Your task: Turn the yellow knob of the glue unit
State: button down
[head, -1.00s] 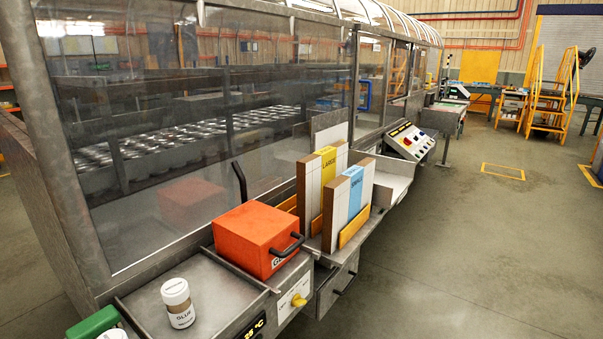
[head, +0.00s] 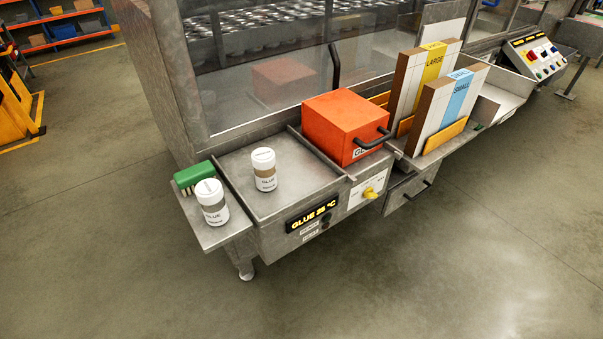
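The glue unit (head: 272,221) is a grey metal bench section at the front of the machine. Its yellow knob (head: 370,193) sits on a white plate (head: 362,198) on the front face, below the orange glue box (head: 342,124). To the left of the knob, a black display (head: 313,216) shows a glue temperature in yellow; the digits look like 25 °C. The orange box has a black handle and its lid looks shut. My gripper is not in view.
Two white glue jars stand on the left, one in the metal tray (head: 264,170) and one on the side shelf (head: 212,202) beside a green brush (head: 192,178). LARGE and SMALL label stacks (head: 451,105) stand right of the box. A control panel (head: 537,53) is farther right. The floor (head: 430,270) in front is clear.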

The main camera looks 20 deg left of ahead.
aim_at(368, 193)
jog(key=i+l, duration=0.25)
jog(key=i, duration=0.25)
jog(key=i+l, duration=0.2)
jog(key=i, duration=0.3)
jog(key=u, duration=0.05)
